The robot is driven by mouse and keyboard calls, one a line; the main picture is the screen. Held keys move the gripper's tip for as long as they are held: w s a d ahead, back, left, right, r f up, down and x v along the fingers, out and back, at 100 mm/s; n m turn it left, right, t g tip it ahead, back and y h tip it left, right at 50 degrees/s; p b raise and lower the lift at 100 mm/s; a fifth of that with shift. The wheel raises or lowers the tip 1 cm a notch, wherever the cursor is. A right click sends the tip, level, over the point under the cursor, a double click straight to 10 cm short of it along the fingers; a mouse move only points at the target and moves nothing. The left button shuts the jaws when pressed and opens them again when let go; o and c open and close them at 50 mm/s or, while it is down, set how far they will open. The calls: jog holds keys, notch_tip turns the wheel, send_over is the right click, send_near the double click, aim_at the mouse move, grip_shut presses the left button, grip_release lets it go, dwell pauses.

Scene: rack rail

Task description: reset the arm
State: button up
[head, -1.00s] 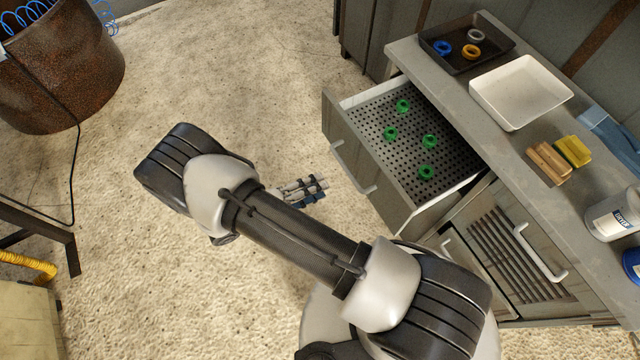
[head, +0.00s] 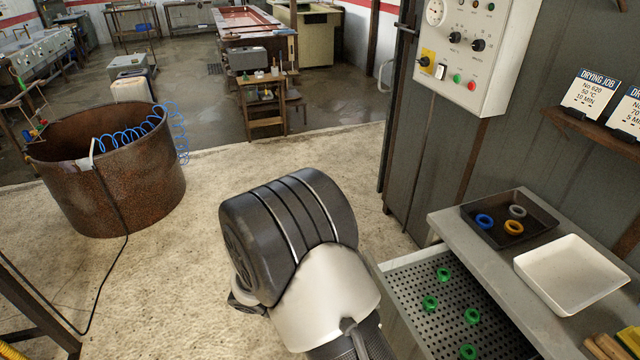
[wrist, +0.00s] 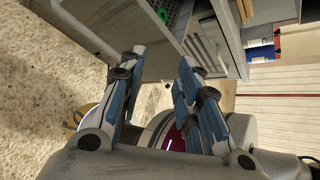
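My gripper (wrist: 161,60) shows in the wrist view with its two blue-padded fingers spread apart and nothing held between them. Beyond it are the front of a grey cabinet and a round light-coloured body with a dark centre. In the head view my arm rises from the bottom middle, and its dark ribbed joint hides part of the floor. My gripper does not show in the head view.
An open perforated drawer (head: 456,310) holds several green rings (head: 444,274). A black tray (head: 535,229) with 3 rings and a white tray (head: 570,275) stand on the counter. A control box (head: 470,50) hangs above. A rusty drum (head: 110,190) stands left; floor between is clear.

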jog(key=s+d+r+m+t+y, duration=0.2)
jog(key=s+r+m+y, duration=0.3)
jog(key=r+m, duration=0.6)
jog(key=s+d+r+m+t+y, duration=0.3)
jog(key=s+r+m+y, duration=0.3)
jog(key=m, duration=1)
jog(key=s+r, duration=0.3)
jog(key=r, duration=0.2)
jog(key=shift+d+r+m+y, duration=0.15)
jog(key=shift+d+m+y, duration=0.15)
jog(key=shift+m, duration=0.1)
jog(key=shift+d, duration=0.15)
